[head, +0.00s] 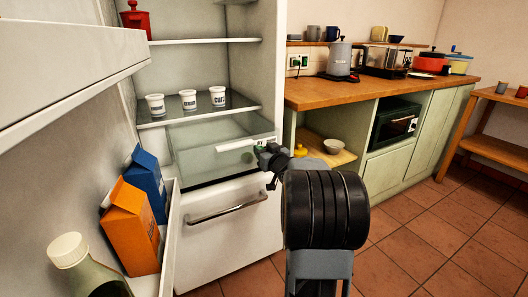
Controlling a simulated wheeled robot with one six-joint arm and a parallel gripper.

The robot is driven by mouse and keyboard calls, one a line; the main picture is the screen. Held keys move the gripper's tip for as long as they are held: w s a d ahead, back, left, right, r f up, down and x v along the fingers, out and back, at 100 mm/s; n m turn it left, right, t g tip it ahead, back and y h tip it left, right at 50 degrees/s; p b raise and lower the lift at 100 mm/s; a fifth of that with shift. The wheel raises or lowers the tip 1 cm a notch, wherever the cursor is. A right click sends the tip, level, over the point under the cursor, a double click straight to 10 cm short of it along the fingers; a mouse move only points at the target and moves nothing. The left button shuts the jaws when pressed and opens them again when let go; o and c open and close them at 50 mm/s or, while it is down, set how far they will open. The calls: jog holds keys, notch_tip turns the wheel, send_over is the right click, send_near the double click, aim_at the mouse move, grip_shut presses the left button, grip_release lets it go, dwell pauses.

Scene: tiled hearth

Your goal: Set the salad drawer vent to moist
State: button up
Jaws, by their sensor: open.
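The salad drawer (200,160) is a clear bin low in the open fridge, above a lower white front with a bar handle. A pale vent strip (235,145) runs along the upper right of the drawer's front. A small green mark shows at its right end, too small to read. My gripper (264,152) is open at the right end of the strip, in front of the drawer. Its fingers overlap the strip's end in the picture; I cannot tell whether they touch it. The vent's setting is not readable, and the gripper hides part of that end.
The open fridge door, with an orange carton (130,225), a blue carton (148,182) and a bottle (85,265) in its rack, stands at the left. Three white pots (188,100) sit on the shelf above the drawer. A wooden counter (370,92) runs to the right; tiled floor is clear there.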

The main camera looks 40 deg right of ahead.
jog(key=shift+c, duration=0.2)
grip_shut()
dwell(0.4)
